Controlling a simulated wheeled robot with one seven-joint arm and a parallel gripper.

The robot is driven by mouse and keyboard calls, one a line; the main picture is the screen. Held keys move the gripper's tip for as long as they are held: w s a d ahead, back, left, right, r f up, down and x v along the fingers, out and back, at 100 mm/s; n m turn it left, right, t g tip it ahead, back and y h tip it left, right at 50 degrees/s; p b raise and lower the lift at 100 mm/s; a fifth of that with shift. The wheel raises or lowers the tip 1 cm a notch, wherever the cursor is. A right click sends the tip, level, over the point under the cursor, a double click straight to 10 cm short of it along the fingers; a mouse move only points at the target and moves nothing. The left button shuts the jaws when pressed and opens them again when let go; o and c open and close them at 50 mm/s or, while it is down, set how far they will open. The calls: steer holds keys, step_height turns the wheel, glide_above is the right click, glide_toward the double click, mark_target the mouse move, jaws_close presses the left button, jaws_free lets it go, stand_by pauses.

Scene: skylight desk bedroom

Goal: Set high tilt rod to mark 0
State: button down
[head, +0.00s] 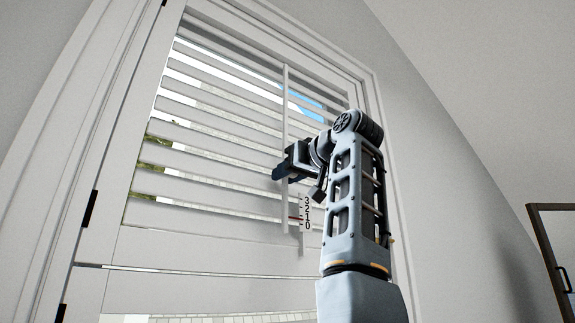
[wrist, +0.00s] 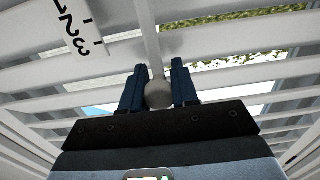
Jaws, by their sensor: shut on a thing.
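The tilt rod (head: 285,110) is a thin white upright bar in front of the white shutter slats in the head view. Beside its lower part is a scale (head: 307,213) with black numbers, 3 at the top and 0 at the bottom. A small reddish mark shows left of the numbers, near the lower ones; its exact reading is too small to tell. My gripper (head: 279,173) is at the rod above the scale. In the wrist view its dark blue fingers (wrist: 159,85) are shut on a rounded grey part of the rod (wrist: 158,95). The scale (wrist: 75,32) shows there partly, upside down.
The shutter slats (head: 215,142) are tilted with gaps, and daylight and greenery show through. The white shutter frame (head: 115,170) surrounds them. A dark-framed piece with a handle (head: 562,280) stands at the far right. The wall between is clear.

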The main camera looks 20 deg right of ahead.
steer(key=shift+f, duration=0.75)
steer(key=c, duration=1.1)
jaws_free()
steer(key=shift+w+f, duration=0.1)
steer(key=shift+o, duration=1.2)
steer(key=shift+b+v, duration=0.6)
steer(key=shift+v, duration=3.4)
